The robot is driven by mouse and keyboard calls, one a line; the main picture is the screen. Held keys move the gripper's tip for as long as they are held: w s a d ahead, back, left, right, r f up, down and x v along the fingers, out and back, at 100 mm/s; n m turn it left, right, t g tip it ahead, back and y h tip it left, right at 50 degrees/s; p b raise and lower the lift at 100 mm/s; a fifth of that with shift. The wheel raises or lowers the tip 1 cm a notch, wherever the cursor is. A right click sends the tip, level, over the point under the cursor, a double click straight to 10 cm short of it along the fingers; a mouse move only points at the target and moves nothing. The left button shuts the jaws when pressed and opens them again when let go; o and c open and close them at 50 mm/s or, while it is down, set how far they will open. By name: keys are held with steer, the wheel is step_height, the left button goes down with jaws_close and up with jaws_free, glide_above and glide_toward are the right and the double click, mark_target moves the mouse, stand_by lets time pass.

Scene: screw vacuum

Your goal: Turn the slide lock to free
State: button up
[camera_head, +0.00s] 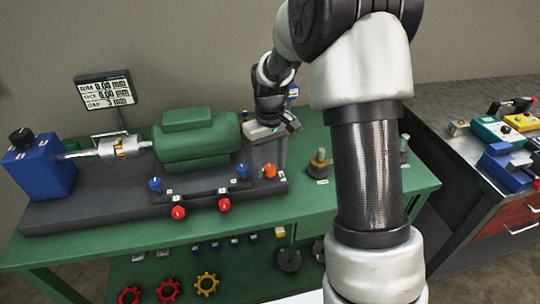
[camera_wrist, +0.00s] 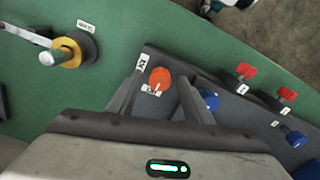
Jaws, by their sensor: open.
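An orange knob (camera_head: 269,171), likely the slide lock, sits at the right end of the dark grey machine base (camera_head: 80,211). In the wrist view the orange knob (camera_wrist: 160,77) shows between my fingertips, with small white labels beside it that are too small to read surely. My gripper (camera_head: 268,160) points down over that end of the base. In the wrist view my gripper (camera_wrist: 158,84) is open, one finger on each side of the knob. I cannot tell whether the fingers touch it.
Red knobs (camera_head: 179,212) and blue knobs (camera_head: 155,184) line the base's front. A green motor (camera_head: 195,140) stands left of my gripper. A post with a yellow collar (camera_head: 320,160) stands to the right. A display (camera_head: 105,90) rises behind.

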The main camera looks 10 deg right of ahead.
mark_target(270, 168)
step_height(270, 168, up, 17)
steer(key=p, duration=0.3)
steer(key=shift+r, duration=0.2)
steer(key=s+r+m+t, duration=0.1)
steer(key=s+r+t, duration=0.2)
steer(key=s+r, duration=0.6)
steer(key=s+f+m+t, duration=0.2)
steer(key=s+f+t, duration=0.15)
steer(key=s, duration=1.15)
step_height(270, 168, up, 12)
steer(key=p, duration=1.2)
steer(key=shift+a+g, duration=0.15)
steer(key=shift+g, duration=0.3)
steer(key=shift+s+r, duration=0.1)
